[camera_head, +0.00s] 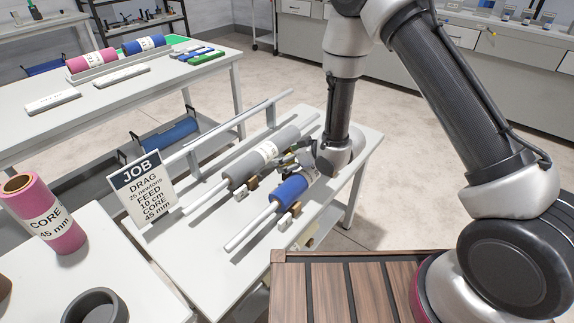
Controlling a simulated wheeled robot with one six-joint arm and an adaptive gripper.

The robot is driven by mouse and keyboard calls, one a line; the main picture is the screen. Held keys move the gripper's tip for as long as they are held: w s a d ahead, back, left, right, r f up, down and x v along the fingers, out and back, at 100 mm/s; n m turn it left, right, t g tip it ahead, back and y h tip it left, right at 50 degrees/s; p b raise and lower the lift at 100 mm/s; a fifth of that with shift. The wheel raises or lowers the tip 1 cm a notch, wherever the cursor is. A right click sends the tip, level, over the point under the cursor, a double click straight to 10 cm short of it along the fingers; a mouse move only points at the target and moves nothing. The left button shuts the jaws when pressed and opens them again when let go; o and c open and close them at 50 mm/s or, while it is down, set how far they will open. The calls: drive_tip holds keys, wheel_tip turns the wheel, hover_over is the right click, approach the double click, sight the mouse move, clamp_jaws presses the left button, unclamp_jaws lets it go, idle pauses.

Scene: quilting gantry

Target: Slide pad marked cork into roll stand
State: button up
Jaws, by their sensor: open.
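The roll stand (230,244) is on the white table at the centre, with a grey roll and a blue roll on parallel rods. Small brown pads with pale blocks sit beside the rolls, one by the grey roll (252,183) and one by the blue roll (295,208). I cannot read any cork mark on them. My gripper (298,160) is open, pointing left at the far end of the blue roll (290,190) and close to the grey roll (262,155). Whether it touches either is hidden by the fingers and wrist.
A JOB sign (143,188) reads drag 25 newtons, feed 10 cm, core 45 mm. A pink core roll (45,215) and a grey ring (96,306) stand on the front left table. A back table (120,92) holds pink and blue rolls. A slatted wooden top (330,290) is in front.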

drive_tip(key=shift+w+a+f, duration=0.3)
drive_tip(key=shift+f, duration=0.05)
drive_tip(key=c, duration=1.2)
drive_tip(key=shift+r, duration=0.1)
